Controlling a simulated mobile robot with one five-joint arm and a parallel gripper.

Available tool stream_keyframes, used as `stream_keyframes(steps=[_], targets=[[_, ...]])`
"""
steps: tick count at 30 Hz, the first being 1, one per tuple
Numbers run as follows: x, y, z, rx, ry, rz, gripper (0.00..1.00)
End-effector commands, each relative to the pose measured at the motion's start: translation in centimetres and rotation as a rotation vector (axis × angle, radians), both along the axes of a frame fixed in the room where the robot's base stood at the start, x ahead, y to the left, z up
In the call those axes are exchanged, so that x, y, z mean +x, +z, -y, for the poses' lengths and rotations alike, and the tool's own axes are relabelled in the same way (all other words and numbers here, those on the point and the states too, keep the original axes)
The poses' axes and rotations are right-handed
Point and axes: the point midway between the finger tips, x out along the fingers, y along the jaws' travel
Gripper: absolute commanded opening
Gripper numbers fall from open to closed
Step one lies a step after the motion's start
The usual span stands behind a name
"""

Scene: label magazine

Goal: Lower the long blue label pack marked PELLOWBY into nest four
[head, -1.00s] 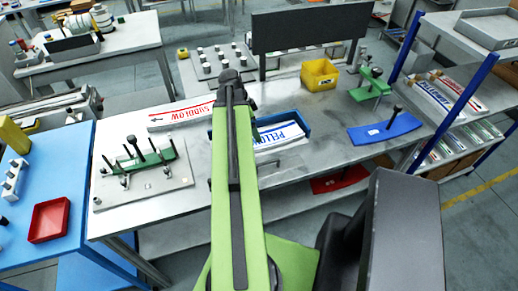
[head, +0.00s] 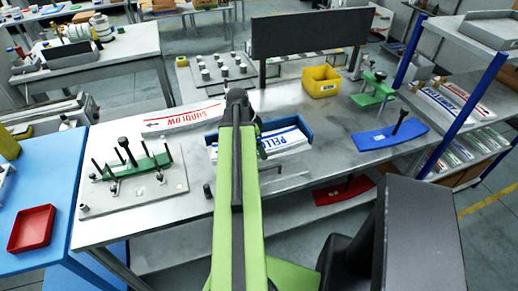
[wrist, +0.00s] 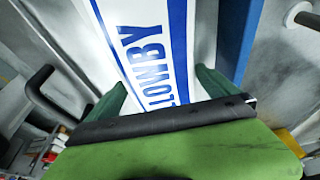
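The long white-and-blue pack marked PELLOWBY (head: 284,141) lies flat at the blue tray (head: 304,126) on the bench, partly behind my arm in the head view. In the wrist view the pack (wrist: 155,45) runs up the picture, with "LOWBY" legible. My gripper (wrist: 160,80) shows two green fingers set apart, one on each side of the pack. Finger contact is not clear. In the head view my gripper is mostly hidden behind my green arm. No nest marked four is legible.
A red-lettered pack (head: 184,118) lies left of my arm. A pegged fixture plate (head: 150,190) stands at the bench's left. A yellow bin (head: 321,81), a dark upright panel (head: 310,33) and a blue curved block (head: 390,134) stand around. Another blue-lettered pack (head: 442,104) lies on the right shelf.

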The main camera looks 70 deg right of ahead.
Motion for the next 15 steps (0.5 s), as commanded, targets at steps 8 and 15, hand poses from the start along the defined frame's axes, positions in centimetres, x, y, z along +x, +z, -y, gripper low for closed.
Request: stream_keyframes(steps=[8, 15], targets=[[0.0, 0.03, -0.01, 0.0, 0.0, 0.0, 0.61], [-0.01, 0.03, -0.02, 0.001, 0.0, -0.001, 0.29]])
